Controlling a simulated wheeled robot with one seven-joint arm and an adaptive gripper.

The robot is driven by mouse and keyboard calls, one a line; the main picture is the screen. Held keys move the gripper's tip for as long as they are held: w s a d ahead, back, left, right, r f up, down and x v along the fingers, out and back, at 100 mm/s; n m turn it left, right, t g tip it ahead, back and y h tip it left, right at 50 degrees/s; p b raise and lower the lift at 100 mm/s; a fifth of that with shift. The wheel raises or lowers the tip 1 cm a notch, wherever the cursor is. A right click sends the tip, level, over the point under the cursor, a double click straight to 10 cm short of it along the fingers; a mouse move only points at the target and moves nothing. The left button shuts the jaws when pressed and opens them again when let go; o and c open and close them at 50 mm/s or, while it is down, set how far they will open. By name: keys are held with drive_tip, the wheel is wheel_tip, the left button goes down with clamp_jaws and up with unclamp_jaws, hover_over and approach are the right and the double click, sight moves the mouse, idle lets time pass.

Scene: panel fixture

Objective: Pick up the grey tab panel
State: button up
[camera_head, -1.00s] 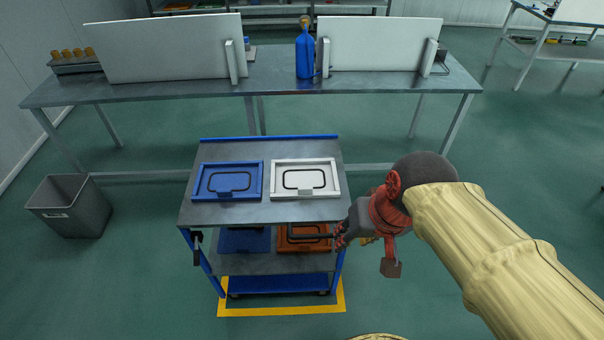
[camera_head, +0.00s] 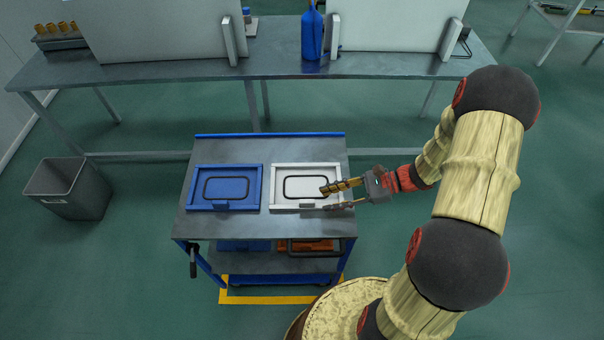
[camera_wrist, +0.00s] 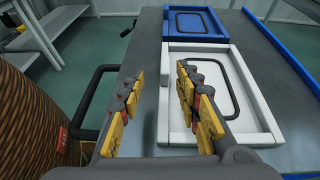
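A white framed panel (camera_head: 290,187) with a black outline and a small grey tab (camera_head: 307,204) on its near edge lies flat on the cart top. It also shows in the wrist view (camera_wrist: 215,70). My gripper (camera_head: 327,199) is open and empty, over the right near part of the white panel, close to the tab. In the wrist view my open gripper (camera_wrist: 160,76) has its two yellow-padded fingers well apart, with the panel's edge between and behind them. The tab is not clear there. I cannot tell whether the fingers touch the panel.
A blue framed panel (camera_head: 225,186) lies left of the white one on the cart top (camera_head: 262,223). A black cart handle (camera_wrist: 92,85) stands beside my fingers. An orange panel (camera_head: 305,246) is on the lower shelf. A workbench (camera_head: 180,77) stands behind.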

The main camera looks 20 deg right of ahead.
sight(309, 201)
drive_tip(key=shift+w+d+f+m+t, duration=0.2)
drive_tip(key=shift+w+f+m+t, duration=0.2)
drive_tip(key=shift+w+f+m, duration=0.15)
drive_tip(key=x, duration=0.2)
drive_tip(key=shift+a+b, duration=0.3)
drive_tip(key=shift+b, duration=0.1)
drive_tip(key=x, duration=0.1)
drive_tip(key=b+x, duration=0.1)
drive_tip(key=x, duration=0.3)
drive_tip(key=shift+s+a+r+b, duration=0.2)
drive_tip(key=shift+r+b, duration=0.1)
drive_tip(key=shift+b, duration=0.05)
drive_tip(key=shift+c, duration=0.4)
drive_tip(key=c, duration=0.7)
clamp_jaws()
